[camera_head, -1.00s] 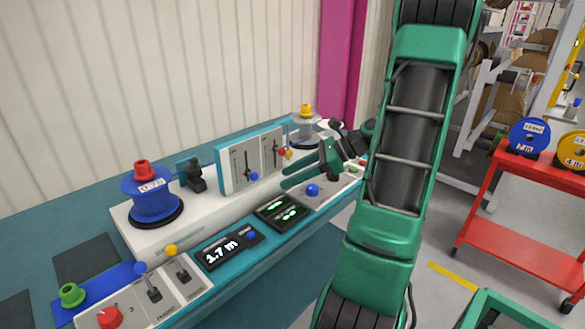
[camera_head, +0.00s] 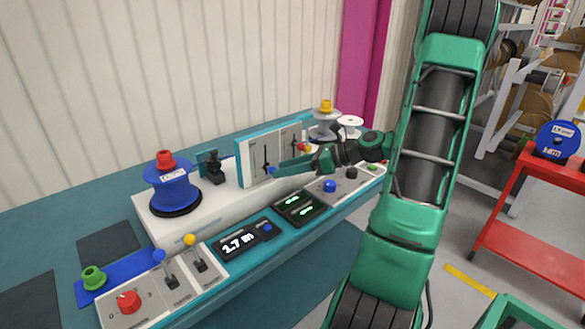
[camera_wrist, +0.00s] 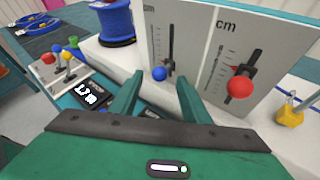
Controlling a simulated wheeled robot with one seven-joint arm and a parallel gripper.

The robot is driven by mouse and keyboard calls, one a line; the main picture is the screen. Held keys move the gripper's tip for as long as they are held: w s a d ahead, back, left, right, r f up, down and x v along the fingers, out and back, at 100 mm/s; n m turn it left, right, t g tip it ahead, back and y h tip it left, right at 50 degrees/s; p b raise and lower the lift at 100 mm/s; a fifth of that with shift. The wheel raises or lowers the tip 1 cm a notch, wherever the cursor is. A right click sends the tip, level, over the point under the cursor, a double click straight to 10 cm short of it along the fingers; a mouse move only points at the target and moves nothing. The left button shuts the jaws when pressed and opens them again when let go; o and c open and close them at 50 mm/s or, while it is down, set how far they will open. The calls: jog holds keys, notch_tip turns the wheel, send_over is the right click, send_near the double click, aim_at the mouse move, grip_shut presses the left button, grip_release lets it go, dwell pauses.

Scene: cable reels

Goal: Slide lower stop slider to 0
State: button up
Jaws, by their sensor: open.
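An upright grey panel (camera_head: 252,160) with slider slots and "cm" scales stands on the console; it also shows in the wrist view (camera_wrist: 205,25). One slider has a blue knob (camera_wrist: 159,73), low on its slot. Beside it, another has a red knob (camera_wrist: 239,86). I cannot read which is the lower stop. My gripper (camera_wrist: 160,78) is open, and the blue knob appears between its fingertips in the wrist view. In the head view my gripper (camera_head: 276,170) reaches the blue knob from the right; I cannot tell whether it touches.
A blue reel (camera_head: 172,190) sits left of the panel. A display (camera_head: 238,243) reading 1.7 m, levers (camera_head: 171,272) and a red dial (camera_head: 129,301) are on the console front. A red cart (camera_head: 530,200) is at the right.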

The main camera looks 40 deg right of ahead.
jog(key=shift+w+a+f, duration=0.25)
jog(key=shift+w+a, duration=0.15)
jog(key=shift+w, duration=0.05)
grip_shut()
jog(key=c, duration=0.8)
grip_release()
jog(key=shift+c, duration=1.4)
